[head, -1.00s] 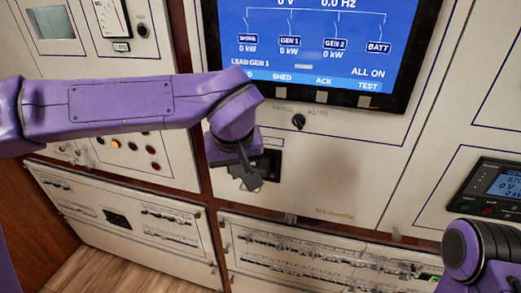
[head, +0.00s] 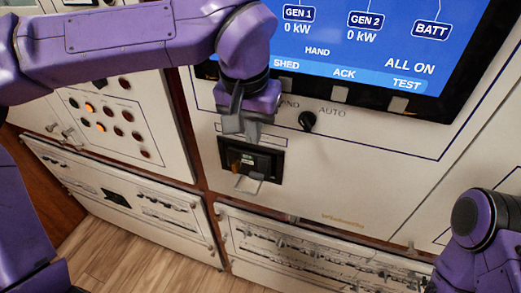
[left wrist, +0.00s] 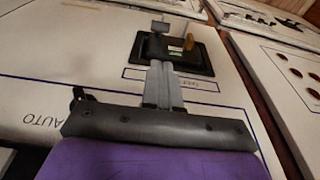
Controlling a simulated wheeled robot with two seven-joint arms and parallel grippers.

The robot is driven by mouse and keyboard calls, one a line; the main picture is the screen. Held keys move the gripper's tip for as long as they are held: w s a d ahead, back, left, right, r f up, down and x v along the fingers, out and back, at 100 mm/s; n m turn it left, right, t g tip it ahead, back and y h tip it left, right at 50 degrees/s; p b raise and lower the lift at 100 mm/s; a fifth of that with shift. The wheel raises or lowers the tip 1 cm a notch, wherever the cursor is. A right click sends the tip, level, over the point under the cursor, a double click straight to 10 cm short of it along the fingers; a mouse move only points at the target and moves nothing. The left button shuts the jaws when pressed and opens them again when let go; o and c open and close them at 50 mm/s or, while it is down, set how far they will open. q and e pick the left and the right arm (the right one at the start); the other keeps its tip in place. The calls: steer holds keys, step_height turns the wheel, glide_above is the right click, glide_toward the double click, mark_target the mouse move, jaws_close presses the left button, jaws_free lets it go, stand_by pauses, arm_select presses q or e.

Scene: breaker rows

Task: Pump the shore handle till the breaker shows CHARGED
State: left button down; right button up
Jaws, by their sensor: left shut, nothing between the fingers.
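The shore breaker unit (head: 250,160) is a black recessed module on the white panel below the screen; it also shows in the left wrist view (left wrist: 174,50). A light grey handle tab (head: 248,184) sticks out at its lower side, and a small orange-brown part (left wrist: 189,42) sits in its face. A small greenish window shows there, too small to read. My left gripper (head: 240,126) is shut and empty, just above the breaker in the head view, its fingertips (left wrist: 160,66) pointing at it. I cannot tell whether they touch it. My right gripper is out of view; part of my right arm shows at lower right.
A black HAND/AUTO knob (head: 307,121) stands right of my left gripper, under the blue screen (head: 365,50). A panel with round indicator lamps (head: 105,117) is at left. Rows of breakers (head: 310,250) lie below. The white panel right of the breaker is clear.

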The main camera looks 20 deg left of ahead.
arm_select(q)
steer(key=s, duration=0.1)
steer(key=p, duration=0.2)
glide_above(257, 162)
steer(key=s+d, duration=0.1)
steer(key=s, duration=0.3)
step_height(257, 162, down, 9)
steer(key=shift+w+d+f, duration=0.1)
steer(key=shift+w+f, duration=0.05)
steer(key=shift+f, duration=0.2)
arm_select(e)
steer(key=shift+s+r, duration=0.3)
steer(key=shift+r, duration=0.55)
